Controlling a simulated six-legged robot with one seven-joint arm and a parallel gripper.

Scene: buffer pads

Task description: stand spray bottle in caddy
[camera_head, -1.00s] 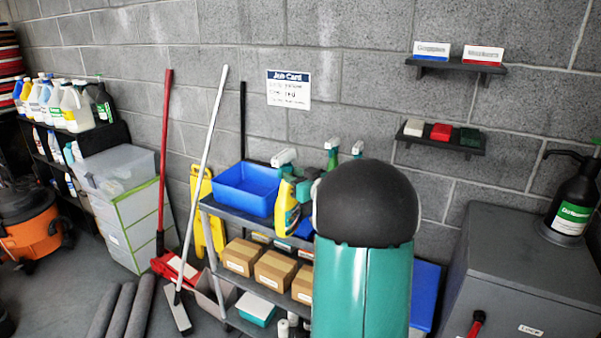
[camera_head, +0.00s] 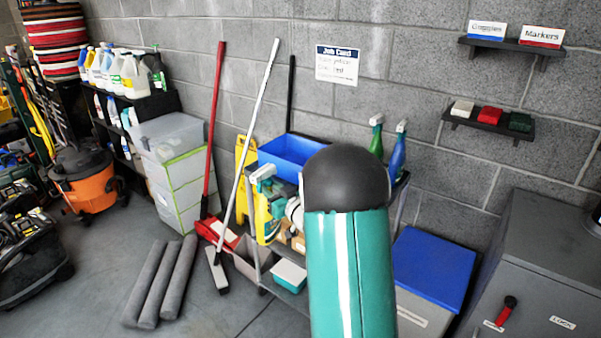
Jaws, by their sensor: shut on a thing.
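A yellow spray bottle (camera_head: 263,222) with a white and teal trigger head hangs roughly upright in front of the cart. My gripper (camera_head: 281,209) is shut on it; the fingers are small and mostly hidden behind my teal arm. An open blue bin (camera_head: 287,158), which may be the caddy, stands on the cart's top shelf behind the bottle. I cannot tell any compartments in it. A green spray bottle (camera_head: 376,142) and a blue spray bottle (camera_head: 397,156) stand at the right of the top shelf. My arm hides the middle of the shelf.
A red-handled broom (camera_head: 214,130) and white-handled mop (camera_head: 246,150) lean left of the cart. A yellow floor sign (camera_head: 243,160) is behind. A blue-lidded box (camera_head: 432,265) and grey cabinet (camera_head: 535,250) stand right. Rolled mats (camera_head: 160,285) lie on the floor left.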

